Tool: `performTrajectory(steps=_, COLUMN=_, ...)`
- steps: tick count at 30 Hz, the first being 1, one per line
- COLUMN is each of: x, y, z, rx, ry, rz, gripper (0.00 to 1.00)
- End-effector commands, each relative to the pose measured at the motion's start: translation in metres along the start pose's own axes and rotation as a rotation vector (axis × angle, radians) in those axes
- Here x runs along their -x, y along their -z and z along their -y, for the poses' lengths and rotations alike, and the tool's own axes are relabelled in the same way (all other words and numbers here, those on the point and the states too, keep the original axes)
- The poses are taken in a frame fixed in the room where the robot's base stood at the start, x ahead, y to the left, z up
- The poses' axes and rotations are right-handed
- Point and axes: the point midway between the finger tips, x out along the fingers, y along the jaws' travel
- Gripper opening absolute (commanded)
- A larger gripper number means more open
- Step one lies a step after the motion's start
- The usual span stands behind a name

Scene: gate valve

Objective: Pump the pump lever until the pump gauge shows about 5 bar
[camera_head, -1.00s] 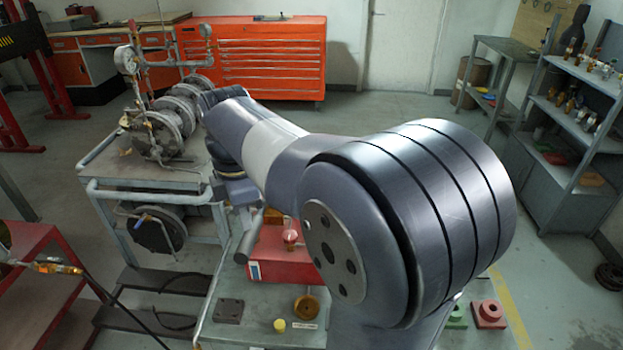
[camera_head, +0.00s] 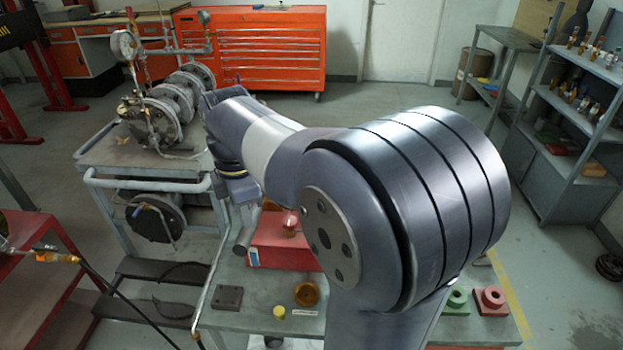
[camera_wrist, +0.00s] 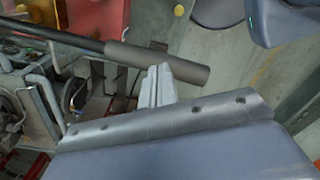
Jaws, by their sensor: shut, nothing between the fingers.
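The pump lever is a dark rod with a thick grey grip (camera_wrist: 185,68) crossing the upper middle of the wrist view. In the head view its grey end (camera_head: 243,236) shows left of the red pump box (camera_head: 275,248). My gripper (camera_wrist: 159,74) is shut and empty. Its fingertips overlap the grip's lower edge in the wrist view; I cannot tell whether they touch it. In the head view my arm largely hides the gripper. A small round red-and-white part (camera_head: 290,221) sits on the pump box; no pump gauge reading is legible.
A cart (camera_head: 150,183) with flanged pipework and a round gauge (camera_head: 124,44) stands at left. The bench (camera_head: 250,322) holds a dark block (camera_head: 228,298), an amber disc (camera_head: 306,294) and a yellow knob (camera_head: 279,312). Grey shelves (camera_head: 560,150) stand at right.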

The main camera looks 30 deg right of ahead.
Motion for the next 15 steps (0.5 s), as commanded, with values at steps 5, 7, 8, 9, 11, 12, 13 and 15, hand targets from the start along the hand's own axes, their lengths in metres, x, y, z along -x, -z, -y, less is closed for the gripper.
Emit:
performTrajectory(steps=5, x=-0.015, y=0.000, z=0.000, rx=0.000, ry=0.000, rz=0.000, gripper=0.00)
performTrajectory(steps=7, x=-0.020, y=0.000, z=0.000, rx=0.000, ry=0.000, rz=0.000, gripper=0.00)
performTrajectory(steps=8, x=-0.022, y=0.000, z=0.000, rx=0.000, ry=0.001, rz=0.000, gripper=0.00)
performTrajectory(steps=9, x=-0.025, y=0.000, z=0.000, rx=0.000, ry=0.001, rz=0.000, gripper=0.00)
performTrajectory(steps=11, x=-0.030, y=0.000, z=0.000, rx=0.000, ry=0.001, rz=0.000, gripper=0.00)
performTrajectory(steps=12, x=-0.032, y=0.000, z=0.000, rx=0.000, ry=0.001, rz=0.000, gripper=0.00)
performTrajectory(steps=13, x=-0.034, y=0.000, z=0.000, rx=0.000, ry=0.001, rz=0.000, gripper=0.00)
performTrajectory(steps=15, x=-0.039, y=0.000, z=0.000, rx=0.000, ry=0.000, rz=0.000, gripper=0.00)
